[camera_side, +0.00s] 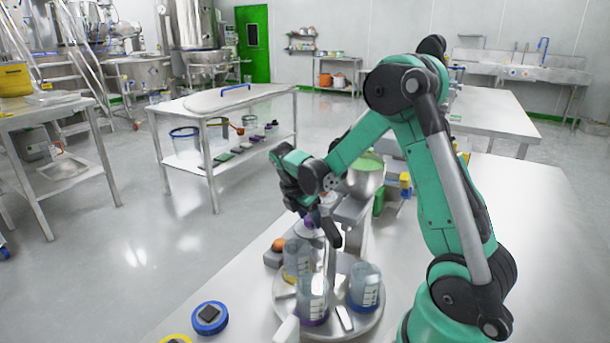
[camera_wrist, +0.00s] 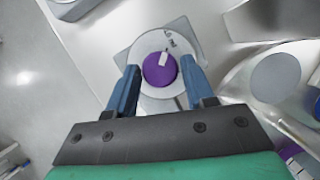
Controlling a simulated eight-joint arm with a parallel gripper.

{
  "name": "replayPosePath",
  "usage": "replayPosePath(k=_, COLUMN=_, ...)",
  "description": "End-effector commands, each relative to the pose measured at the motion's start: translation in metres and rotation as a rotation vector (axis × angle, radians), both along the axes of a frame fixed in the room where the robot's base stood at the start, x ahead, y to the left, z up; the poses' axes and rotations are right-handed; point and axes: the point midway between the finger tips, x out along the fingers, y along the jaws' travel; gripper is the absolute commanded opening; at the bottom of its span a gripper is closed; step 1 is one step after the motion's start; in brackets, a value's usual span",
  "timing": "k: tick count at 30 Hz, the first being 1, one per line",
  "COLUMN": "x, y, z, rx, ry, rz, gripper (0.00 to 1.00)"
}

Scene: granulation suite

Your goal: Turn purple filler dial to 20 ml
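The purple filler dial (camera_wrist: 158,75) is a round knob on a white disc (camera_wrist: 150,105) with small dark markings near its far edge. A white pointer (camera_wrist: 164,57) on the dial points toward those markings, slightly right of straight up; the numbers are too small to read. My gripper (camera_wrist: 160,68) is open, its two blue fingers on either side of the dial, with narrow gaps showing.
A round turntable (camera_side: 345,322) with several clear beakers with coloured bases stands just in front of the filler. A metal hopper (camera_side: 365,175) is close behind my gripper. A blue-rimmed disc (camera_side: 209,318) lies on the bench at front left.

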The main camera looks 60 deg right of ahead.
Motion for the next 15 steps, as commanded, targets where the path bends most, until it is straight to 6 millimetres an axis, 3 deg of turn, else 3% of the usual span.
replayPosePath(k=1, x=0.0, y=0.0, z=0.0001, rx=0.0, ry=0.0, rz=0.0, gripper=0.31)
replayPosePath(k=4, x=0.0001, y=0.0002, z=0.0001, rx=0.0, ry=0.0, rz=0.0, gripper=0.02)
replayPosePath(k=5, x=0.0001, y=0.0002, z=0.0001, rx=0.0, ry=0.0, rz=0.0, gripper=0.0)
replayPosePath(k=15, x=0.0004, y=0.0002, z=0.0003, rx=0.0, ry=0.001, rz=-0.046, gripper=0.0)
